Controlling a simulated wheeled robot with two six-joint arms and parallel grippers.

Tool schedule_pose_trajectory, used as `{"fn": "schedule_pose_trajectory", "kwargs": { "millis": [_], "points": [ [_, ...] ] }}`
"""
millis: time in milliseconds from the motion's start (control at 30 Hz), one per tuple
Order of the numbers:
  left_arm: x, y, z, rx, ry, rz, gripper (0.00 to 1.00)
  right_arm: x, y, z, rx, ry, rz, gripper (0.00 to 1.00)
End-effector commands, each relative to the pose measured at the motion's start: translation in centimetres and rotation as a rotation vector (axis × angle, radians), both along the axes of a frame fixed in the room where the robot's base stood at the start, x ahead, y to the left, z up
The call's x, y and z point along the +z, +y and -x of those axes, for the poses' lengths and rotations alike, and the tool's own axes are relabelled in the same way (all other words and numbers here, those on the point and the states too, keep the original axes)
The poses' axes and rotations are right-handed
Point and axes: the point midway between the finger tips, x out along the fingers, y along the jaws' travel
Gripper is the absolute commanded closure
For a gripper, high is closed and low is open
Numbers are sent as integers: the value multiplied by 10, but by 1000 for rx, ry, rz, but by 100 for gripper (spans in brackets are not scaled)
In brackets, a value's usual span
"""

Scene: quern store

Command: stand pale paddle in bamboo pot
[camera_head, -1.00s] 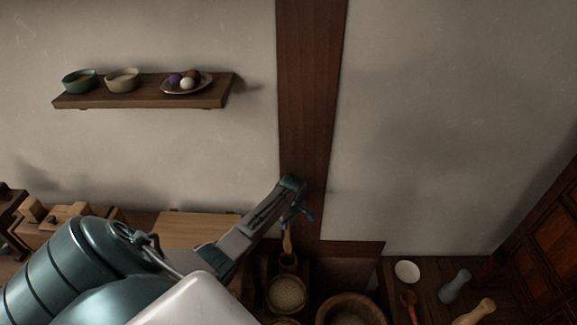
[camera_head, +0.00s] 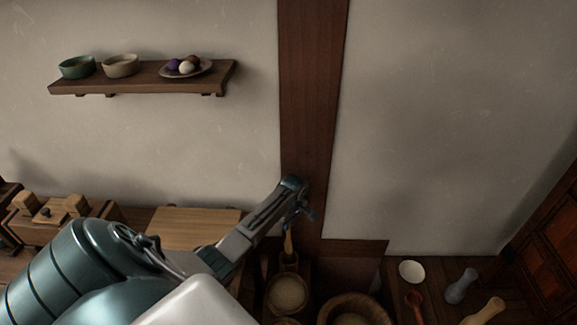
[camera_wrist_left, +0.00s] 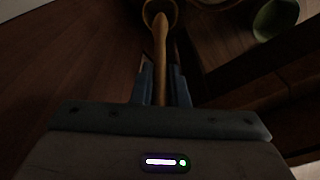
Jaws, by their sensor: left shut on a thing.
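My left gripper (camera_head: 304,212) is shut on the pale paddle (camera_head: 288,243), a slim yellowish wooden tool. In the left wrist view the paddle (camera_wrist_left: 160,60) runs away from between the two fingers (camera_wrist_left: 162,88). Its far end meets the mouth of the bamboo pot (camera_wrist_left: 152,7). In the head view the paddle is nearly upright, with its lower end at the small pot (camera_head: 289,262). I cannot tell how deep the end sits. My right gripper is not in view.
A bowl of grain (camera_head: 287,293) and a wooden bowl (camera_head: 352,310) stand in front of the pot. A white dish (camera_head: 411,271), a red spoon (camera_head: 414,300) and a grey pestle-like piece (camera_head: 461,285) lie to the right. A wall shelf (camera_head: 145,80) is at upper left.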

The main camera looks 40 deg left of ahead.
Motion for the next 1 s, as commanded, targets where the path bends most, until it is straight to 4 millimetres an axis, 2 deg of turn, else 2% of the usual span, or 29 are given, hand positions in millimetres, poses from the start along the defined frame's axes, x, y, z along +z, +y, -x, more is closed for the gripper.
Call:
{"fn": "schedule_pose_trajectory", "kwargs": {
  "millis": [33, 267, 1000],
  "points": [
    [-8, 0, 0, 0, 0, 0, 100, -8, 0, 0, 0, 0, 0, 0],
    [-22, 0, 0, 0, 1, 0, 100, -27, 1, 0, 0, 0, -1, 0],
    [-80, 0, 0, 0, 1, 0, 100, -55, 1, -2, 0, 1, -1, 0]
  ]
}}
